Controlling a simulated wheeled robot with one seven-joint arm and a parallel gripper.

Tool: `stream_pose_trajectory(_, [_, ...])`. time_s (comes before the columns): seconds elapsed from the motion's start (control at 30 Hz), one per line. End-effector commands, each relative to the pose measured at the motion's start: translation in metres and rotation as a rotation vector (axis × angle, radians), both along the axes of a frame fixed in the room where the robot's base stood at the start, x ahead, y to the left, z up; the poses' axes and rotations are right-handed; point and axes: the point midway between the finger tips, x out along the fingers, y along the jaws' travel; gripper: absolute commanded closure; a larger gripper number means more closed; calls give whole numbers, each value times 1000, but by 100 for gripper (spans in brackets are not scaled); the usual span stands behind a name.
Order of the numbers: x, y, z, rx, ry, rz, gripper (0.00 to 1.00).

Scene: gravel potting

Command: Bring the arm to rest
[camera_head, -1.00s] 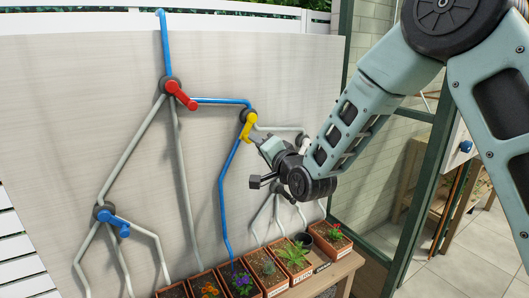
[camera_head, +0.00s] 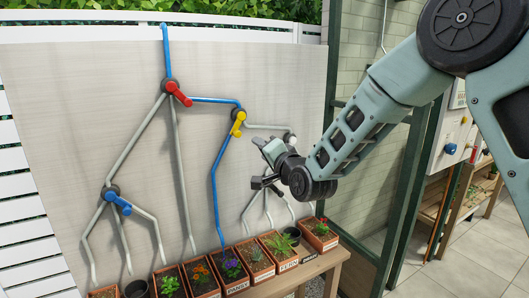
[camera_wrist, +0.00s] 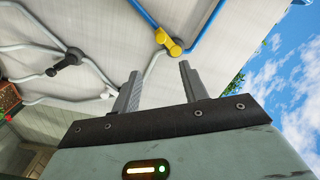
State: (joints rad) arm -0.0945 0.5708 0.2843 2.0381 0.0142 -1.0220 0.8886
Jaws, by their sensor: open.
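My gripper (camera_wrist: 158,88) shows in the wrist view with its two fingers apart and nothing between them. In the head view my gripper (camera_head: 262,163) hangs in front of the pale panel (camera_head: 60,130), at the end of my bent arm. A yellow valve handle (camera_head: 238,124) is on the panel up and left of my gripper. In the wrist view the yellow handle (camera_wrist: 170,44) appears beyond the fingertips, apart from them. A white valve (camera_head: 291,138) is partly near my forearm.
A red valve handle (camera_head: 180,93) and a blue handle (camera_head: 118,202) sit on the pipes to the left. Several potted plants stand on a wooden shelf (camera_head: 330,262) below. A green post (camera_head: 402,205) and a workbench are on the right.

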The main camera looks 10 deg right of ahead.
Motion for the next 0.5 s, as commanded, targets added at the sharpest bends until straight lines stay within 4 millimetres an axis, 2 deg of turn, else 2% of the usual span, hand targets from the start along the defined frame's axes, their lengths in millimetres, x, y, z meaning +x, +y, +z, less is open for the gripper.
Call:
stream_pose_trajectory(0.17, [-5, 5, -1, -23, 17, 13, 56])
stream_pose_trajectory(0.27, [-25, 21, -7, -113, 85, 58, 56])
stream_pose_trajectory(0.37, [-64, 42, -21, -273, 198, 148, 56])
stream_pose_trajectory(0.47, [-118, 58, -39, -470, 322, 269, 56])
stream_pose_trajectory(0.5, [-142, 61, -47, -550, 370, 323, 56])
